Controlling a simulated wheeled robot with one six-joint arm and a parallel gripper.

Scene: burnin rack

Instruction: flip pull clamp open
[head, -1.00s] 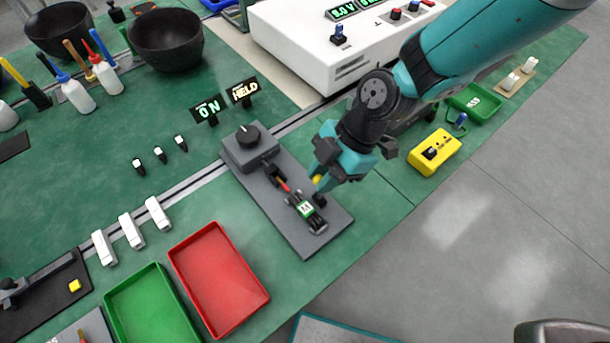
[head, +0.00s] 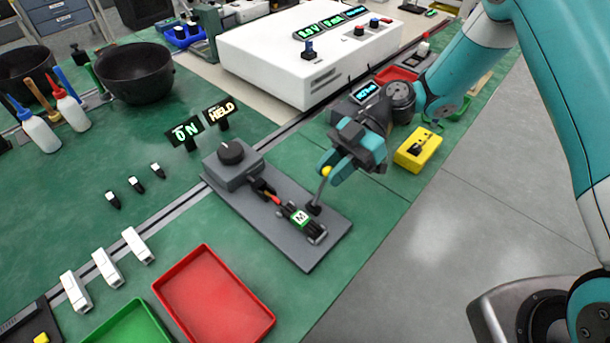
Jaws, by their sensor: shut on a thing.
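The pull clamp stands on a dark grey plate (head: 318,253), with a thin metal lever (head: 320,192) rising fairly upright. A yellow knob (head: 326,171) tops the lever. My gripper (head: 328,172) is shut on this knob, above the plate's right side. A small module marked "M" (head: 300,217) lies on the plate beside the lever's base. A red-tipped plunger (head: 275,199) points at the module from the left. The exact contact between plunger and module is too small to tell.
A grey box with a black dial (head: 231,153) sits on the plate's far end. Signs reading "ON" (head: 187,131) and "HELD" (head: 219,111) stand behind it. A red tray (head: 213,293) is at front left, a yellow box (head: 418,149) at right.

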